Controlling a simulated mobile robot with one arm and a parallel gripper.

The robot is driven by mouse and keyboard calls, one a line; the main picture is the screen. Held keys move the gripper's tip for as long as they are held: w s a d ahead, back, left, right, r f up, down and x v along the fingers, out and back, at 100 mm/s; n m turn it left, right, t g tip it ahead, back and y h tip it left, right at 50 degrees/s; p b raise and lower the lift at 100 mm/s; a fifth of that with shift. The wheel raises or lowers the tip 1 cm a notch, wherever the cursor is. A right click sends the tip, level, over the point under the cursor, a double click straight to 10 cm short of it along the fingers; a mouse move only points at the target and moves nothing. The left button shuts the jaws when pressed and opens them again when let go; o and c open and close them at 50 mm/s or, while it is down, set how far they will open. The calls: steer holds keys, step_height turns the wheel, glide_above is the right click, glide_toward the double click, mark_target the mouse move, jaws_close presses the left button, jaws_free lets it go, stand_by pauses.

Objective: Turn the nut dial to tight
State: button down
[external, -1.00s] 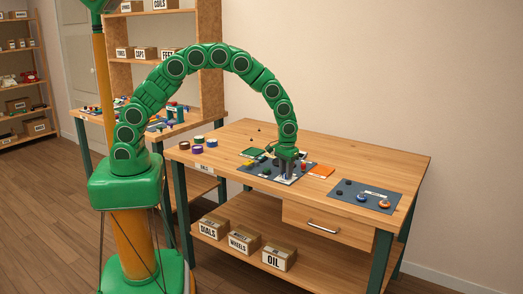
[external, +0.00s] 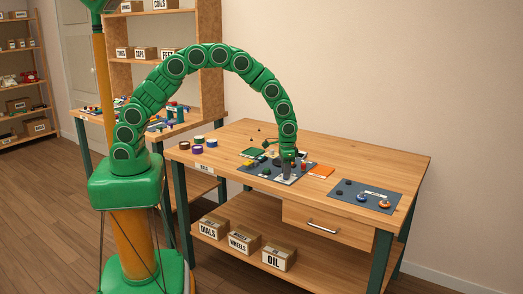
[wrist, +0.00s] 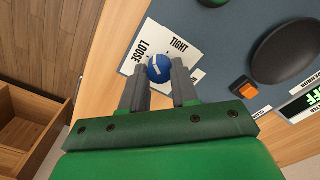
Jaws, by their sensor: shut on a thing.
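The nut dial (wrist: 158,69) is a small blue round knob with a white mark, seen in the wrist view. It sits on a white label plate with LOOSE printed at its left and TIGHT (wrist: 180,46) at its upper right. The white mark runs slantwise across the knob; which end points is too small to tell. My gripper (wrist: 160,72) has one grey finger on each side of the knob and is shut on it. In the external view my gripper (external: 287,173) points down at the grey-blue mat, and the dial is hidden there.
In the wrist view, a dark oval (wrist: 286,52), an orange switch (wrist: 243,88) and an OFF display (wrist: 304,101) lie to the right on the mat (wrist: 215,48).

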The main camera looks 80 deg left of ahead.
steer(key=m, duration=0.5)
steer(key=shift+m, duration=0.3)
steer(key=m, duration=0.5)
stand_by(0.4)
steer(key=c, duration=0.9)
jaws_free()
steer(key=shift+o, duration=0.2)
steer(key=shift+r, duration=0.1)
step_height(320, 180, up, 8)
steer(key=shift+f, duration=0.25)
